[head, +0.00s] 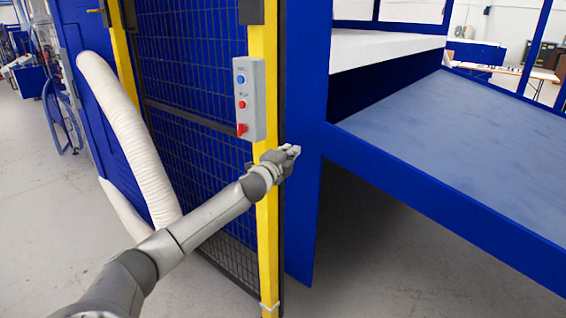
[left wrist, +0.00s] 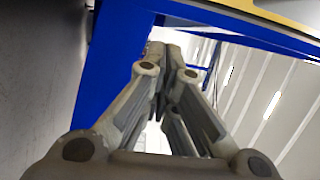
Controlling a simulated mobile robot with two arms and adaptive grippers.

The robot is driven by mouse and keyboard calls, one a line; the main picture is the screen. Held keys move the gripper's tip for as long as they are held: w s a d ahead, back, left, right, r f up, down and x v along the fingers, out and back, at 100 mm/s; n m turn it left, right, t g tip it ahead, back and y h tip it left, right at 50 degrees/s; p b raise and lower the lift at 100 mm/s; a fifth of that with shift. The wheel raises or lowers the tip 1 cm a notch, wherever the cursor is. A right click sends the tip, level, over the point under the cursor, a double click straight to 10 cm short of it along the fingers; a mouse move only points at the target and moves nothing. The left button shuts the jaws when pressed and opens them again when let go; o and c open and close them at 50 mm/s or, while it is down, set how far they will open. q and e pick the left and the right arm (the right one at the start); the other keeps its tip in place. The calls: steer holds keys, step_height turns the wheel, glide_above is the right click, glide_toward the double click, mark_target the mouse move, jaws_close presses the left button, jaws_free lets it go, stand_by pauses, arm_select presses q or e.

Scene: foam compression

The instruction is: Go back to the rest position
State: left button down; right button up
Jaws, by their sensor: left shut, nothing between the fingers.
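My left gripper (head: 292,151) is at the end of my left arm, which reaches in from the lower left of the head view. It is in front of the yellow post and the blue frame, below the grey control box. In the left wrist view the two fingers (left wrist: 166,50) come together at their tips, with nothing between them. My right gripper is in neither view.
A grey control box (head: 249,98) with a blue button and red controls is on the yellow post (head: 265,215). A mesh fence (head: 190,90) and a white hose (head: 120,135) are at left. A blue-framed machine with a grey-blue table (head: 470,125) is at right.

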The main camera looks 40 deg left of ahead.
arm_select(q)
steer(key=shift+d+b+v, duration=0.2)
steer(key=shift+b+v, duration=0.2)
steer(key=shift+v, duration=1.05)
steer(key=shift+d+b+v, duration=0.25)
steer(key=shift+b+v, duration=0.1)
steer(key=shift+v, duration=1.1)
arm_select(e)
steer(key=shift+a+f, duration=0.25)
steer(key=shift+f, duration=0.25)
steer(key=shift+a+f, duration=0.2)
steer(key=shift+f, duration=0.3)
